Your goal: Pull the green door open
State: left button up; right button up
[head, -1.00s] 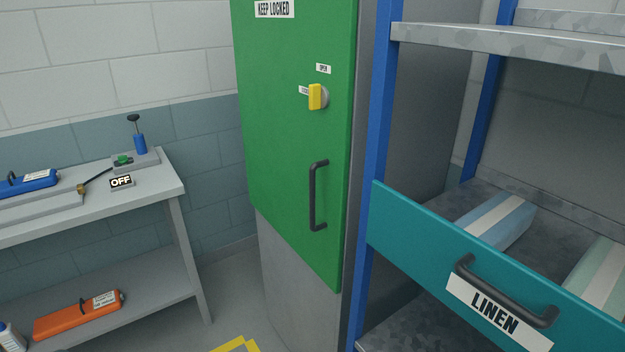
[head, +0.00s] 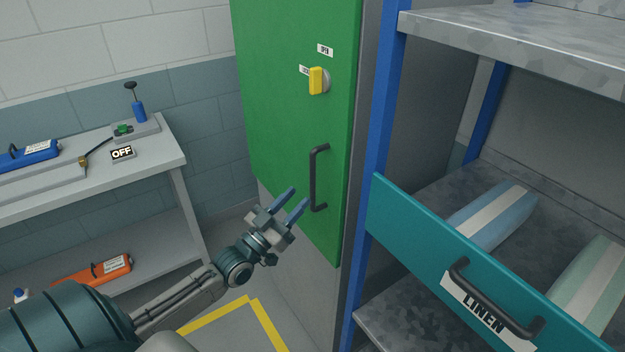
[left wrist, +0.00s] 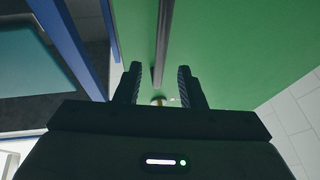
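The green door (head: 285,125) stands shut on its grey cabinet in the head view. It has a dark upright bar handle (head: 314,178) and, above it, a yellow turn knob (head: 316,81) beside small labels. My left gripper (head: 297,200) is open and empty, just left of the handle's lower end. In the left wrist view the handle (left wrist: 163,45) runs between the two open fingers (left wrist: 157,85), beyond their tips, with the green door (left wrist: 230,50) behind. I cannot tell the exact gap to the handle. My right gripper is not in view.
A blue-framed shelf (head: 382,120) with a teal drawer front (head: 410,230) marked LINEN stands close on the right. A grey bench (head: 60,195) with tools and an OFF sign (head: 122,153) is on the left. Yellow floor tape (head: 262,322) lies below the door.

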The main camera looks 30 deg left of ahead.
aim_at(311, 184)
pick_arm(q)
jog(key=b+x, duration=0.1)
jog(key=x, duration=0.6)
jog(key=shift+a+f, duration=0.1)
jog(key=shift+f, duration=0.05)
grip_shut()
